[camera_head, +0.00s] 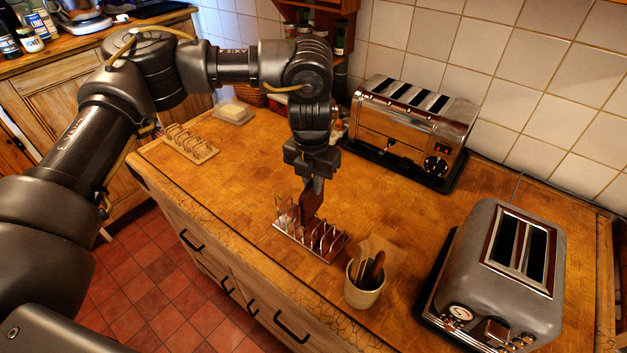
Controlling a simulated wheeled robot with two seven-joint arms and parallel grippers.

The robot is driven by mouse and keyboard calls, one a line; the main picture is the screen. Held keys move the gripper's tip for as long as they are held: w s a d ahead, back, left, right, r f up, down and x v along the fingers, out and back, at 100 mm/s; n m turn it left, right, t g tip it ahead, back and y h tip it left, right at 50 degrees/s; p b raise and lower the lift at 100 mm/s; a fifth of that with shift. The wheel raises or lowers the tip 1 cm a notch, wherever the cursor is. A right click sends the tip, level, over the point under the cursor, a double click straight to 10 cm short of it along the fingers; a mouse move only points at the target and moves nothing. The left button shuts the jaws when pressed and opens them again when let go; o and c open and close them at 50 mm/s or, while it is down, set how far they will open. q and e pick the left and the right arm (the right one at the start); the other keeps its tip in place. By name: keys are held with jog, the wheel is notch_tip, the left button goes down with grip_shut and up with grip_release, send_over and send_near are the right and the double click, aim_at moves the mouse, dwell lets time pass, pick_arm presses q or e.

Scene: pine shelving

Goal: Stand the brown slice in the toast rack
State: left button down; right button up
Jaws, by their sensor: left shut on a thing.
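My left gripper (314,184) points down over the metal toast rack (325,247) in the middle of the wooden counter. It is shut on the brown slice (309,205), a dark reddish-brown piece held upright. The slice's lower part is at the rack's wire dividers, towards the rack's left end. I cannot tell whether it touches the rack's base. A second, pale wooden rack (190,150) with wire loops stands farther left on the counter. My right gripper is not in view.
A crock of wooden utensils (363,290) stands just right of the metal rack. A chrome toaster (412,125) is at the back and a grey toaster (505,270) at the right. A butter dish (233,114) sits at the back left. The counter's front edge is close to the rack.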

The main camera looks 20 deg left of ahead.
pick_arm(q)
jog(key=shift+w+d+f+m, duration=0.1)
jog(key=shift+d+m, duration=0.05)
jog(key=shift+m, duration=0.35)
jog(key=shift+w+d+f+m, duration=0.1)
jog(key=shift+m, duration=0.4)
jog(key=shift+f+b, duration=1.7)
jog(key=shift+f, duration=1)
jog(key=c, duration=1.4)
grip_release()
jog(key=r, duration=0.3)
jog(key=r+b, duration=0.1)
jog(key=r, duration=0.3)
jog(key=r+b, duration=0.1)
jog(key=r, duration=0.3)
jog(key=shift+s, duration=0.25)
